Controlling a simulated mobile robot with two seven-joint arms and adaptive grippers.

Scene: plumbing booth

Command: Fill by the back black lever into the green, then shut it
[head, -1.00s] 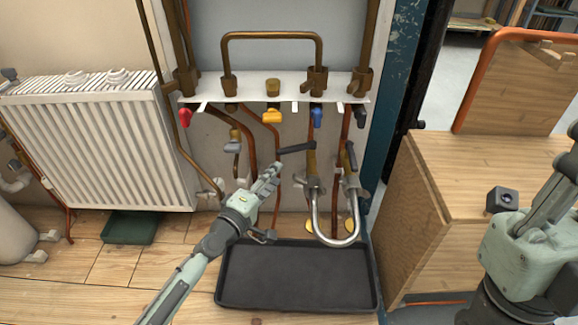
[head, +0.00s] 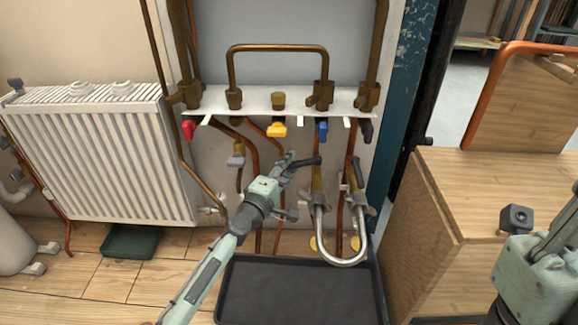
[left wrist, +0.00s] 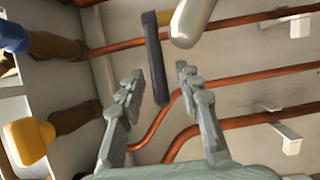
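A black lever (head: 304,161) sits on the left leg of a silver U-shaped hose (head: 342,262) below the pipe rail. A second black lever (head: 355,172) stands on its right leg. I cannot tell which is the back one. My left gripper (head: 287,162) is at the left lever's free end. In the left wrist view its two fingers are apart, and a black lever (left wrist: 155,55) reaches down between them; contact with either finger is not clear. I cannot make out a gauge with a green band. My right gripper is out of view.
Red (head: 188,130), yellow (head: 277,130), blue (head: 322,130) and black (head: 367,130) valve handles hang under the white rail. A black tray (head: 245,262) lies below. A radiator (head: 100,160) stands left, a wooden cabinet (head: 490,190) right. Copper pipes run behind my left gripper.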

